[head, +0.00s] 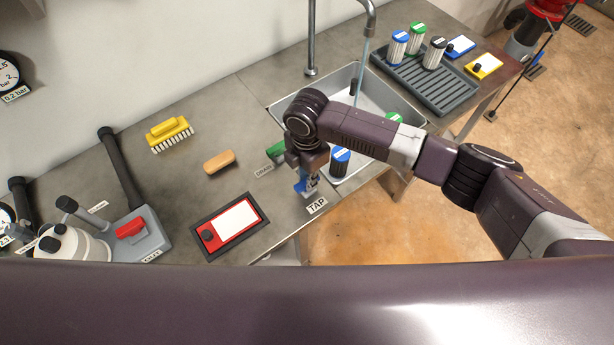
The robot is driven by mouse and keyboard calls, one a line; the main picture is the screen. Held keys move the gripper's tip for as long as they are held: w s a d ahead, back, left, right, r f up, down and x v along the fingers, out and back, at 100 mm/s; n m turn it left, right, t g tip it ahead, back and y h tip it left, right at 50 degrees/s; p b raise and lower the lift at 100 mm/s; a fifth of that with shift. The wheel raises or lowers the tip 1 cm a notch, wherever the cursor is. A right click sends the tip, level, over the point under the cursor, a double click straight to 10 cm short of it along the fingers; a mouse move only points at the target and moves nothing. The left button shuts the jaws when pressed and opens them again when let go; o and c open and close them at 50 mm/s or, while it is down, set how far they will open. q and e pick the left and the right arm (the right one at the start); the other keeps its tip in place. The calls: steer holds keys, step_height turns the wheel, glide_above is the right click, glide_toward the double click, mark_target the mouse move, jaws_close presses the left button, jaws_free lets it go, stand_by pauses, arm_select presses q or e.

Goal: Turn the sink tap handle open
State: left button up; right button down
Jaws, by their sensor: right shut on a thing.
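The sink (415,108) is set in the metal counter, with a tall curved faucet (312,45) behind it. A pale blue stream (362,70) runs from the spout down into the sink. A blue tap handle (300,186) shows at the front edge of the counter, beside the "TAP" label (317,205). My right gripper (308,182) points down over the handle and is shut on it. The gripper and wrist hide most of the handle, so its exact angle cannot be told. My left gripper is not in view.
A green "DRAIN" handle (276,149) is close left of my wrist. Filter cartridges stand in the sink and on a grey rack (440,88). A yellow brush (169,134), a tan block (219,162) and a red-and-white panel (232,224) lie on the left counter.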

steer(key=c, duration=1.8)
jaws_free()
steer(key=shift+c, duration=0.2)
steer(key=shift+r, duration=0.15)
step_height(320, 180, up, 12)
